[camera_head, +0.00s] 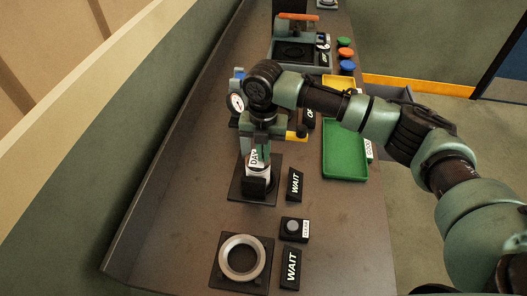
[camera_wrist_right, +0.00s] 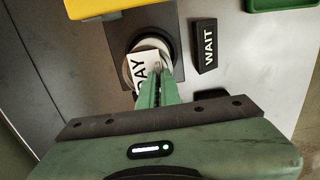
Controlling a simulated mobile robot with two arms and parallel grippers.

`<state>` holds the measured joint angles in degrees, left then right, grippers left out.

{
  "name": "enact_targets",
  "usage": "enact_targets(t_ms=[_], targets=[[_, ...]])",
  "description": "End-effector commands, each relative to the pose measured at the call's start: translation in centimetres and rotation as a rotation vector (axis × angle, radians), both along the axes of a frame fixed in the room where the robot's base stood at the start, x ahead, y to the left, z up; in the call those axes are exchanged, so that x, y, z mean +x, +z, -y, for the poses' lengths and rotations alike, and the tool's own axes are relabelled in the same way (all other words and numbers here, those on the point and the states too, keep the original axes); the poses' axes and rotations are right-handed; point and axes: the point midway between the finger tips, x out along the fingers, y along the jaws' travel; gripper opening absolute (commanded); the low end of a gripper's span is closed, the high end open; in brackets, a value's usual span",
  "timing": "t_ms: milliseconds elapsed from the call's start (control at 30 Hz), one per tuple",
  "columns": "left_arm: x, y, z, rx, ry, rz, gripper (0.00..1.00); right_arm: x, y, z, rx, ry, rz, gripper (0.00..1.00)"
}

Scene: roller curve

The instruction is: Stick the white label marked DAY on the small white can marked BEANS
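The white label marked DAY (camera_head: 256,160) is at the fingertips of my right gripper (camera_head: 263,150), and its lettering also shows in the right wrist view (camera_wrist_right: 139,72). The fingers are close together on the label's edge. Right behind the label is a small white round can (camera_wrist_right: 150,44), standing in a dark holder on a black plate (camera_head: 237,193). The label hides much of the can, and I cannot read BEANS on it. I cannot tell whether the label touches the can. My left gripper is out of view.
A WAIT sign (camera_head: 294,184) stands right of the plate. Nearer are a grey button box (camera_head: 295,229), a silver ring on a black plate (camera_head: 242,277) and another WAIT sign (camera_head: 291,268). A green tray (camera_head: 345,150) lies right; a dial device (camera_head: 236,102) stands behind.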

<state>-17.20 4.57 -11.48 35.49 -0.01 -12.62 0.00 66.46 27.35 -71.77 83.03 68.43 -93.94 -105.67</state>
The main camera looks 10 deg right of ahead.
Motion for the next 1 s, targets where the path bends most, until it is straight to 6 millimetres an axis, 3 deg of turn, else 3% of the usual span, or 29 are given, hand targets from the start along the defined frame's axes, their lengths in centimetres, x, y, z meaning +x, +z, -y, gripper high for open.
enact_targets(t_ms=[1000], targets=[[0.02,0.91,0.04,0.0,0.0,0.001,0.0,-0.03,0.01,-0.03,0.001,0.0,0.0,0.0]])
